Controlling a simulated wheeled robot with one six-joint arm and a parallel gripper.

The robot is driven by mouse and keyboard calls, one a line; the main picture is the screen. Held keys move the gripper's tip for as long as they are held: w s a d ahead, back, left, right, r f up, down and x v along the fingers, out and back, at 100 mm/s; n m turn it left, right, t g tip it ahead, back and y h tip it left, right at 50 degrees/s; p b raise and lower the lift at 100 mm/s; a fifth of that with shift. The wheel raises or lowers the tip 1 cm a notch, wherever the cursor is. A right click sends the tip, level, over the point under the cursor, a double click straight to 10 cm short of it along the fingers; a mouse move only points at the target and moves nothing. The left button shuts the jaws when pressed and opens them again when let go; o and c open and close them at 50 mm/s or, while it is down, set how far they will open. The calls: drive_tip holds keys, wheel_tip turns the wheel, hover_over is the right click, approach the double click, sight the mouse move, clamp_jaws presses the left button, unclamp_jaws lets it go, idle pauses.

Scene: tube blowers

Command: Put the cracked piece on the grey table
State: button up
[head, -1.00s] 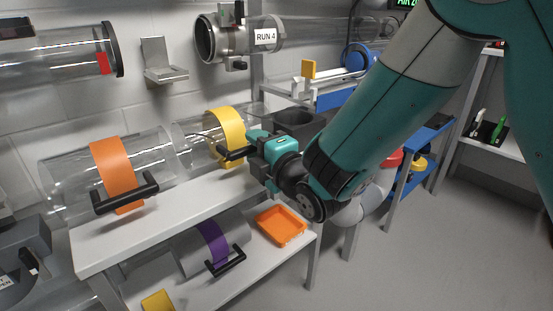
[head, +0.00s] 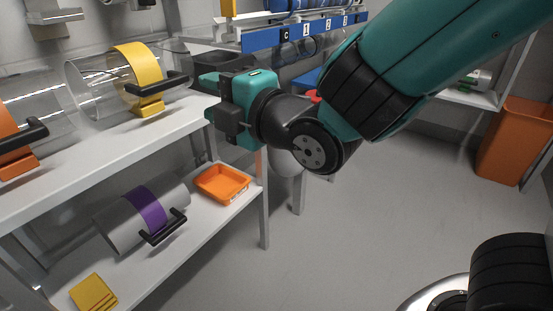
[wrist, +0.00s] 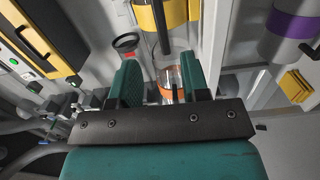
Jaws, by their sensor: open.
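A clear tube with a yellow band (head: 143,72) and black handle lies on the upper shelf. Another clear tube with an orange band (head: 14,150) lies left of it, cut off by the picture edge. A grey tube with a purple band (head: 147,210) lies on the lower shelf. I cannot make out a crack on any of them. My gripper (head: 214,120) is to the right of the yellow-banded tube, apart from its handle. In the wrist view its two fingers (wrist: 162,88) stand apart, with nothing held between them. I cannot identify the grey table.
The pale upper shelf (head: 95,150) has bare room along its front. An orange tray (head: 222,184) and yellow blocks (head: 93,292) are on the lower shelf. An orange bin (head: 513,142) stands at right. The grey floor (head: 370,220) is open in the middle.

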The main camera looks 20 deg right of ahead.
drive_tip(key=s+d+f+m+g+h, duration=0.2)
drive_tip(key=s+d+f+m+g, duration=0.1)
drive_tip(key=s+m+g, duration=0.4)
drive_tip(key=s+d+f+m+g+h, duration=0.3)
drive_tip(key=s+d+f+m+g, duration=0.1)
drive_tip(key=s+m+g, duration=0.4)
drive_tip(key=s+f+m, duration=0.1)
drive_tip(key=s+m, duration=0.1)
drive_tip(key=s, duration=0.1)
drive_tip(key=shift+s+d, duration=0.2)
drive_tip(key=shift+s, duration=0.2)
